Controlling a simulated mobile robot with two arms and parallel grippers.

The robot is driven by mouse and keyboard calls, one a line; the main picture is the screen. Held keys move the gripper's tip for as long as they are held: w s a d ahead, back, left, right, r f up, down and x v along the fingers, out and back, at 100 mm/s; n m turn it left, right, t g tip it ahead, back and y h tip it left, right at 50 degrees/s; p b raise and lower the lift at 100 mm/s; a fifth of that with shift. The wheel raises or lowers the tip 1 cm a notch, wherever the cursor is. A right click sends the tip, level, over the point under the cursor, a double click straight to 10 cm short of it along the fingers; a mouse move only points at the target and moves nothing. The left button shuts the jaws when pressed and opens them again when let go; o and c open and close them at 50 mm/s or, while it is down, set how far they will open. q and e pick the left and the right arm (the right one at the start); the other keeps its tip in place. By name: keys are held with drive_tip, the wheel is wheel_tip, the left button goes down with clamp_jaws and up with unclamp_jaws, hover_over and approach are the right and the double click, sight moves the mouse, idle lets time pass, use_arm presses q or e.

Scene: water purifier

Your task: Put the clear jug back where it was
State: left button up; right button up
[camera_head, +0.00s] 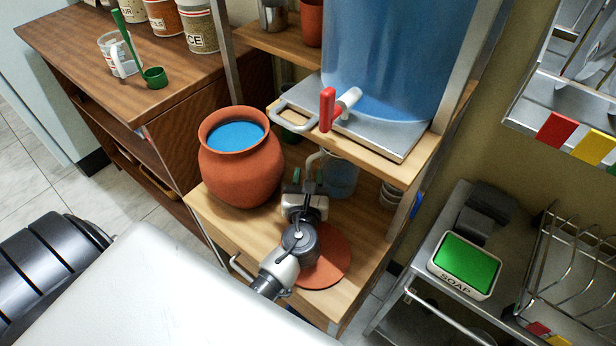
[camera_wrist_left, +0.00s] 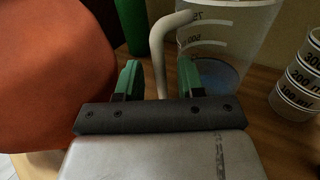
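The clear jug (camera_head: 341,178) stands upright on the lower wooden shelf, under the upper shelf of the water purifier. My left gripper (camera_head: 304,184) is at the handle's side of the jug. In the left wrist view, the green fingers of my left gripper (camera_wrist_left: 159,78) are apart, with the handle between them and gaps on both sides. My right gripper is not in view.
A terracotta pot (camera_head: 240,170) of blue water stands close left of my left gripper. A terracotta disc (camera_head: 326,262) lies beneath my left arm. The blue tank (camera_head: 385,55) with its red tap (camera_head: 327,108) is above. Striped cups (camera_head: 390,195) stand right of the jug.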

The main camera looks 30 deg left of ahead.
use_arm(q)
drive_tip(key=shift+r, duration=0.1)
drive_tip(key=shift+s+d, duration=0.1)
drive_tip(key=shift+s, duration=0.1)
drive_tip(key=v, duration=1.1)
drive_tip(key=shift+s+d, duration=0.1)
drive_tip(key=shift+s, duration=0.2)
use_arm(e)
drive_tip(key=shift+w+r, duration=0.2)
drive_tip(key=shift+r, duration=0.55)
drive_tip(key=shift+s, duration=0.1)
